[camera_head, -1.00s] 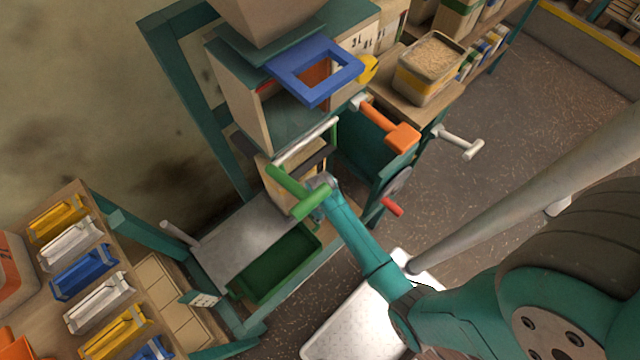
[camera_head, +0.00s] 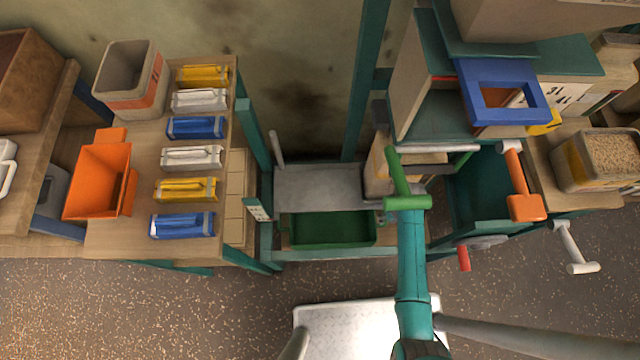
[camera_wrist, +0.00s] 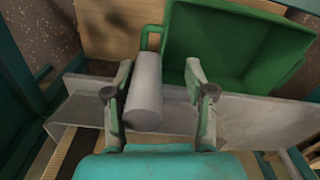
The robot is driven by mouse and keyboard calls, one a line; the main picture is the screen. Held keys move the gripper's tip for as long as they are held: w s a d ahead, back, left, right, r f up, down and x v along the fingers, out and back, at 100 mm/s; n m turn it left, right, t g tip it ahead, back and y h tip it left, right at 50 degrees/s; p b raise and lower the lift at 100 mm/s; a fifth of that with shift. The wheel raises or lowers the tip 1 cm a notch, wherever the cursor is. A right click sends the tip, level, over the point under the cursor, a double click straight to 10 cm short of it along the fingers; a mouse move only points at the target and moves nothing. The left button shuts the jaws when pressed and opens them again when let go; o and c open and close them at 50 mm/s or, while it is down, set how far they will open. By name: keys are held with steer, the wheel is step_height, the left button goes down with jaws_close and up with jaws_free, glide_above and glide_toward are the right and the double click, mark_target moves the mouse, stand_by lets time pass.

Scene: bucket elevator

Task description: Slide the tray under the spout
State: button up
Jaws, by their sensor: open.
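The dark green tray (camera_head: 328,229) sits low in the teal stand, in front of a grey metal plate (camera_head: 318,185). It also shows at the upper right of the wrist view (camera_wrist: 225,45), with a small green handle on its left side. My gripper (camera_wrist: 160,78) is open in the wrist view. A grey cylinder (camera_wrist: 144,90) shows between its fingers; I cannot tell whether they touch it. The tray lies beyond the fingertips, apart from them. In the head view my gripper cannot be made out clearly near a green handle (camera_head: 408,202). I cannot clearly identify the spout.
The machine right of the tray carries a blue square frame (camera_head: 502,92), an orange handle (camera_head: 524,205) and a red handle (camera_head: 464,258). A grey post (camera_head: 276,149) stands left of the plate. A table with an orange bin (camera_head: 98,185) is at left.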

steer(key=a, duration=2.7)
step_height(320, 180, up, 9)
steer(key=shift+w+d+f, duration=0.15)
steer(key=shift+w+d, duration=0.1)
steer(key=shift+w, duration=0.2)
step_height(320, 180, down, 8)
steer(key=m, duration=0.4)
steer(key=shift+s+d+f, duration=0.15)
steer(key=shift+d+f, duration=0.1)
steer(key=shift+d, duration=0.05)
